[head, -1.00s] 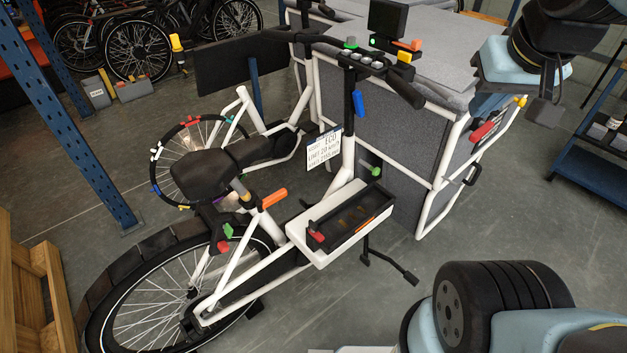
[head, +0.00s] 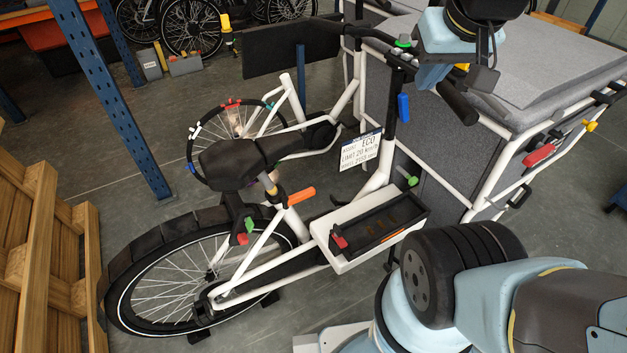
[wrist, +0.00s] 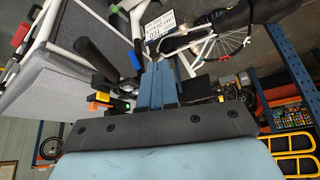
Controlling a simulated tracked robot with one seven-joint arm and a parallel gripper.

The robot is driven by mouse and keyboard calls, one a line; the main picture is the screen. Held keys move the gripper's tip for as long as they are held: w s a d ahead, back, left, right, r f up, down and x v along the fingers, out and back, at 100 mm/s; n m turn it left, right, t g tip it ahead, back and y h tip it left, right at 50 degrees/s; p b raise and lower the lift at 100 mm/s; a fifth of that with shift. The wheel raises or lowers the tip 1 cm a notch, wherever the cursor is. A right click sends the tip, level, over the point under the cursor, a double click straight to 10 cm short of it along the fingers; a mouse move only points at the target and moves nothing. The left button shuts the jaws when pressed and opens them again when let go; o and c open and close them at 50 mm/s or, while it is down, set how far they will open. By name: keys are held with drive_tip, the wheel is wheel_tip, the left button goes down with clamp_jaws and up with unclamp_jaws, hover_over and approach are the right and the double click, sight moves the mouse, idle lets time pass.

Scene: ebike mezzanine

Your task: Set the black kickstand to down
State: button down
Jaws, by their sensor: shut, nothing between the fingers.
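A white cargo bike with a black saddle (head: 240,162) stands across the middle of the head view. I cannot clearly pick out its black kickstand. Small black foot-like parts (head: 269,298) show low beside the rear wheel (head: 180,290), but I cannot tell whether they belong to the kickstand. The area under the frame is partly hidden by my arm. My gripper (head: 430,76) is shut and empty, high by the handlebar, well away from the low rear part of the bike. Its blue fingers (wrist: 158,84) lie together in the wrist view.
A grey cargo box (head: 440,150) fills the bike's right side. A wooden pallet (head: 45,240) stands left of the rear wheel, and a blue rack post (head: 120,110) rises behind it. The handlebar grip (head: 457,102) is close to my gripper. Floor is clear between post and bike.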

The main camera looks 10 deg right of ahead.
drive_tip(key=shift+w, duration=0.25)
